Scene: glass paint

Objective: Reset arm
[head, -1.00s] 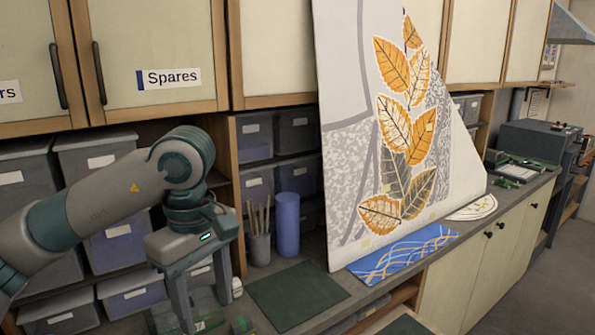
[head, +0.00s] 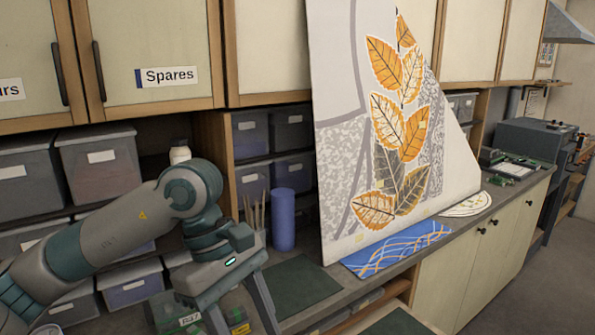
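My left gripper (head: 238,312) hangs at the end of my grey and green arm, tilted downward over the left part of the counter. Its two fingers are spread apart with no object visible between them, and the tips reach the bottom edge of the picture. Small green and yellow items (head: 237,318) show behind and between the fingers. My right gripper is not in view.
A blue cylinder (head: 284,220) and a holder of brushes stand just right of the gripper. Storage bins (head: 100,163) and a white bottle (head: 180,152) are behind my arm.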

